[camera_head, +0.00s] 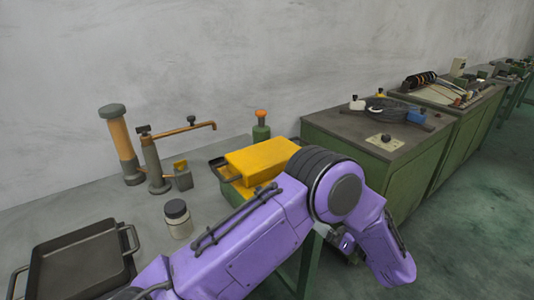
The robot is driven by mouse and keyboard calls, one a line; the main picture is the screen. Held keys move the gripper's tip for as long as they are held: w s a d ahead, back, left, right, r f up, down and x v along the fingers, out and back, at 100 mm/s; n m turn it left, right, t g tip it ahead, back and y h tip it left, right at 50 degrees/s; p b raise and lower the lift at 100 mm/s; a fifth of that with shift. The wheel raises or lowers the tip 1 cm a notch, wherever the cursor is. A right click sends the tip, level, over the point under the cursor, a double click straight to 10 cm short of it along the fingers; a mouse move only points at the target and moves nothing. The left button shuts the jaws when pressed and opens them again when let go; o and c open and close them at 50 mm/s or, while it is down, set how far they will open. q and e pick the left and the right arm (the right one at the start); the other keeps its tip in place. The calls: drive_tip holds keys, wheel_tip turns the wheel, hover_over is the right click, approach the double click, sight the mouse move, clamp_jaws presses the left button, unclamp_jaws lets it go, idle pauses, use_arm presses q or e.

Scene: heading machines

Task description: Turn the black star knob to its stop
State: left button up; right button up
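A small dark knob (386,138) stands on a pale plate on top of the nearest green cabinet, close to its front edge. It looks like the black star knob, but it is too small to make out its lobes or how far it is turned. One purple arm of mine crosses the lower middle, with its bend in front of the yellow box and the cabinet's left side. No fingertips of either gripper show. Nothing of mine is seen touching the knob.
The green cabinet (345,160) also carries a dark coiled cable (385,110) and a blue part (416,117). A yellow box (262,158), a lidded jar (178,220) and a black tray (80,268) stand left. Open green floor (480,215) lies right.

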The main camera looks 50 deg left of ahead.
use_arm(q)
wheel_tip(320, 180, down, 11)
drive_tip(key=s+m+t+h+p, duration=0.3)
drive_tip(key=m+t+h, duration=0.5)
drive_tip(key=m, duration=1.7)
drive_tip(key=s+f+m+g+h+p, duration=0.1)
drive_tip(key=s+f+m+h, duration=0.1)
drive_tip(key=s+f+m, duration=0.3)
drive_tip(key=s+f+m+g+h+p, duration=0.2)
drive_tip(key=s+f+m, duration=0.3)
drive_tip(key=s+m, duration=0.5)
drive_tip(key=s+h, duration=0.1)
drive_tip(key=s, duration=0.2)
drive_tip(key=shift+s+a, duration=0.2)
drive_tip(key=shift+s, duration=0.15)
drive_tip(key=shift+f, duration=0.1)
